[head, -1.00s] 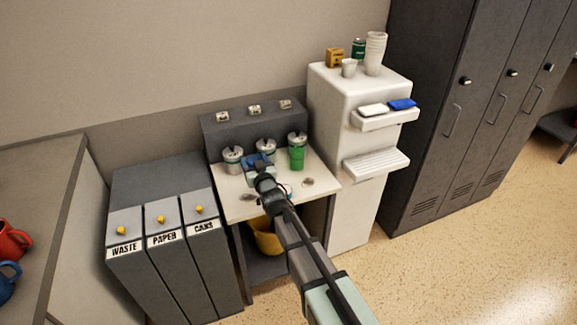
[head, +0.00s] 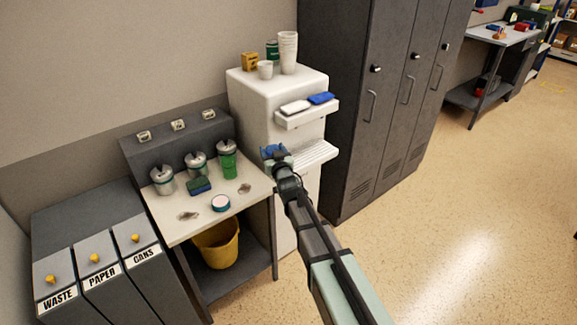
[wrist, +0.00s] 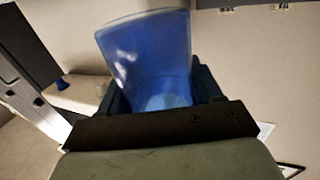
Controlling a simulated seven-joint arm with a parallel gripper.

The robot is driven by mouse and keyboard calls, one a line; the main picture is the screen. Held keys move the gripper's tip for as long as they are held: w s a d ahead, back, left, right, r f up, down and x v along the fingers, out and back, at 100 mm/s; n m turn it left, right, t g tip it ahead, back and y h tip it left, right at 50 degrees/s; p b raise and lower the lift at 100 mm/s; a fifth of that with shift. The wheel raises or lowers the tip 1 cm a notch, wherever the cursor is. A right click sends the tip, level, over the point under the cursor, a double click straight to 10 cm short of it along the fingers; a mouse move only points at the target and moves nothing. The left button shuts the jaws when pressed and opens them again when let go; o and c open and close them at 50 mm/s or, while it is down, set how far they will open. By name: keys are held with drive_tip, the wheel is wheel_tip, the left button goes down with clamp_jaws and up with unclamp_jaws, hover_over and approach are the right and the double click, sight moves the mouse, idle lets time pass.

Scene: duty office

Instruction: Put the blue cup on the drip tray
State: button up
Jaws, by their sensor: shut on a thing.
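The blue cup (wrist: 148,50) is held between the fingers of my gripper (wrist: 160,92) in the wrist view, slightly tilted in the picture. In the head view, the blue cup (head: 269,150) shows small at the end of my arm, and my gripper (head: 276,154) partly hides it. The ribbed white drip tray (head: 319,152) juts from the front of the white dispenser. My gripper appears just left of it and overlaps its left end in the picture. I cannot tell the gap between cup and tray.
A shelf (head: 306,115) with a white and a blue item sits above the tray. White cups (head: 288,52) stand on the dispenser (head: 262,95). The counter (head: 178,228) holds canisters, a sponge (head: 199,186) and a round tin (head: 221,203). Lockers (head: 372,90) stand right; open floor lies in front.

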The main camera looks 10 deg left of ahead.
drive_tip(key=w+d+r+m+t+h, duration=0.1)
drive_tip(key=d+r+h, duration=0.1)
drive_tip(key=d, duration=1.1)
drive_tip(key=w+d+r+m+h, duration=0.1)
drive_tip(key=d, duration=1.2)
drive_tip(key=s+a+f+n+g+y, duration=0.2)
drive_tip(key=s+a+n+g+y, duration=0.35)
drive_tip(key=a+y, duration=0.3)
drive_tip(key=shift+n+t, duration=0.35)
drive_tip(key=shift+t, duration=0.1)
drive_tip(key=x, duration=1.8)
drive_tip(key=shift+a, duration=0.5)
wheel_tip(320, 180, down, 2)
drive_tip(key=shift+f, duration=0.1)
drive_tip(key=shift+s+f, duration=0.1)
drive_tip(key=shift+f, duration=2)
drive_tip(key=shift+a+f, duration=0.1)
drive_tip(key=shift+f, duration=0.15)
drive_tip(key=shift+f, duration=0.2)
